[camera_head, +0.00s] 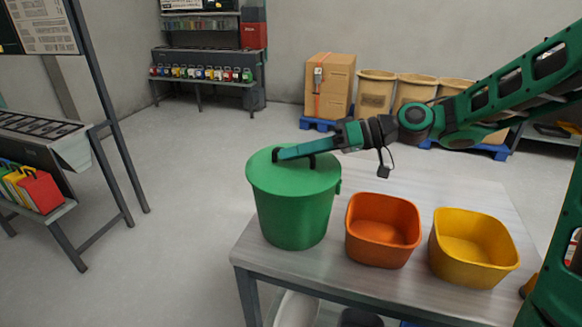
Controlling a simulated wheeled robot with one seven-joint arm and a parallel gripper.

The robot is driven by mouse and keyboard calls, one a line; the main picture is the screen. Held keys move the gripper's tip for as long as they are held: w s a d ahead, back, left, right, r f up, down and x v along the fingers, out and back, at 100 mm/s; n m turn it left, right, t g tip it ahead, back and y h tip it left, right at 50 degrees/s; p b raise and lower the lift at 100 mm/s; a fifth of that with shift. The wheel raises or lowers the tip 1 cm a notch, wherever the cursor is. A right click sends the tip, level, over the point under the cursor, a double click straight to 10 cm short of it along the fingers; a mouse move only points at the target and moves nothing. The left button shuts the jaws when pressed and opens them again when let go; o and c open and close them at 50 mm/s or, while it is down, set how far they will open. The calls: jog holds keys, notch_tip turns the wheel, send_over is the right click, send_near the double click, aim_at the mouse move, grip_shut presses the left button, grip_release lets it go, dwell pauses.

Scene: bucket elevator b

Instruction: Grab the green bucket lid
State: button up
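The green bucket (293,220) stands upright on the near left part of the table. Its green lid (268,179) sits flat on top and covers the opening. A dark handle shows on the lid's top, partly hidden by my gripper. My gripper (283,154) reaches in from the right, with its green fingers over the middle of the lid, at the handle. I cannot tell whether the fingers are closed on the handle or only beside it.
An orange bin (382,255) and a yellow bin (470,272) stand open on the table (322,277) right of the bucket. A metal rack (45,140) is at the left. A cardboard box (330,85) and tan barrels stand behind. The floor between is clear.

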grip_shut()
jog(key=shift+r, duration=0.1)
jog(key=shift+r, duration=0.65)
notch_tip(320, 180, up, 3)
jog(key=shift+f, duration=0.1)
jog(key=s+a+r, duration=0.2)
jog(key=s+r, duration=0.4)
jog(key=s, duration=0.5)
jog(key=shift+a+r, duration=0.25)
jog(key=shift+r, duration=0.15)
